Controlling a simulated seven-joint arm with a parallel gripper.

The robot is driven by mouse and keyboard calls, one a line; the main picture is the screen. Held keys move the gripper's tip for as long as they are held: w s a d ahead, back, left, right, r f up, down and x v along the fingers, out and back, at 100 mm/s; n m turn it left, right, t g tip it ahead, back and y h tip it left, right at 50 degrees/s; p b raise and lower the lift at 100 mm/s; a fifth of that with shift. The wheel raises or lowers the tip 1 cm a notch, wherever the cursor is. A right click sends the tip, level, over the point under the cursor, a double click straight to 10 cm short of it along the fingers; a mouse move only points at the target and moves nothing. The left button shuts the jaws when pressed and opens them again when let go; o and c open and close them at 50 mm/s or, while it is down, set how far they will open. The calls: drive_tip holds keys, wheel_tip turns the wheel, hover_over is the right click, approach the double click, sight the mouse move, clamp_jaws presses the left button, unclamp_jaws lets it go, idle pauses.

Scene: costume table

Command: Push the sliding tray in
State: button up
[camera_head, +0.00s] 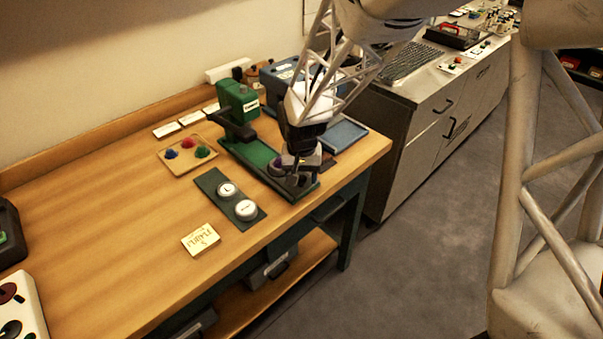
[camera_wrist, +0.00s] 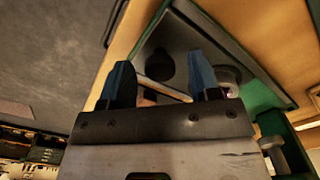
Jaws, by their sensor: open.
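A green press (camera_head: 239,103) stands near the back of the wooden table, with its long green base (camera_head: 252,152) running toward the front edge. The sliding tray appears to be the dark grey plate in the wrist view (camera_wrist: 188,35), with a black round spot and a round metal piece (camera_wrist: 229,76) on it. It lies within a green frame. My gripper (camera_head: 300,178) is over the front end of the base and hides much of the tray in the head view. In the wrist view its two blue fingers (camera_wrist: 161,78) are apart, with a pale bar visible between them; contact cannot be told.
A green strip with two white round pieces (camera_head: 235,198) lies left of the base. A small tray with coloured pieces (camera_head: 188,154) and a yellow note (camera_head: 201,239) are farther left. A blue tray (camera_head: 343,135) lies to the right. The table's front edge is close to my gripper.

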clamp_jaws()
drive_tip(key=w+a, duration=0.9)
drive_tip(key=w, duration=0.1)
drive_tip(key=shift+a, duration=0.4)
unclamp_jaws()
drive_tip(key=shift+s, duration=0.1)
drive_tip(key=shift+s+d, duration=0.1)
